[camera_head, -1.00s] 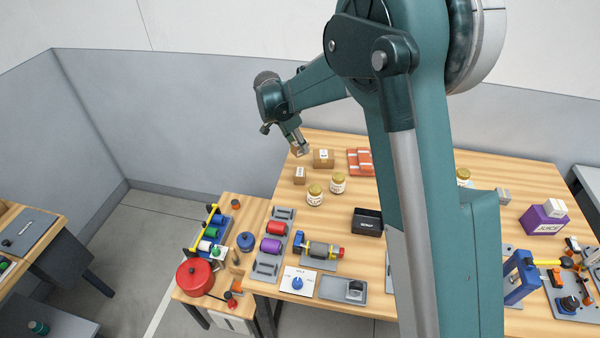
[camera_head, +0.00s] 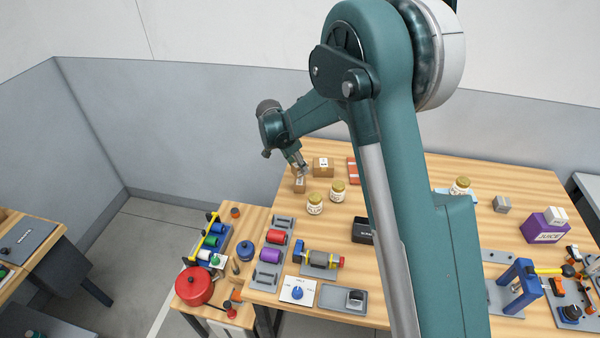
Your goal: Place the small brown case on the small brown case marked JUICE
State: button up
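My gripper (camera_head: 300,170) points down at the back left of the wooden table, with its fingers around a small brown case (camera_head: 296,172); the fingers partly hide it. Just below it in the picture, a small brown case with a white label (camera_head: 299,186) stands on the table. The held case overlaps its top edge; I cannot tell whether they touch. A larger brown case with a white label (camera_head: 323,168) stands to the right. The lettering on these brown cases is too small to read.
Two jars (camera_head: 315,204) stand in front of the brown cases. An orange-red item (camera_head: 353,171) lies to the right, partly behind my arm. A purple case marked JUICE (camera_head: 543,229) stands far right with a small pale box on top. Fixtures line the table's front.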

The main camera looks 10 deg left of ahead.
aim_at(300, 171)
jog(key=shift+f, duration=1.9)
jog(key=shift+f, duration=0.2)
jog(key=o, duration=0.9)
jog(key=shift+r, duration=0.1)
jog(key=shift+r, duration=0.1)
jog(key=v, duration=1.2)
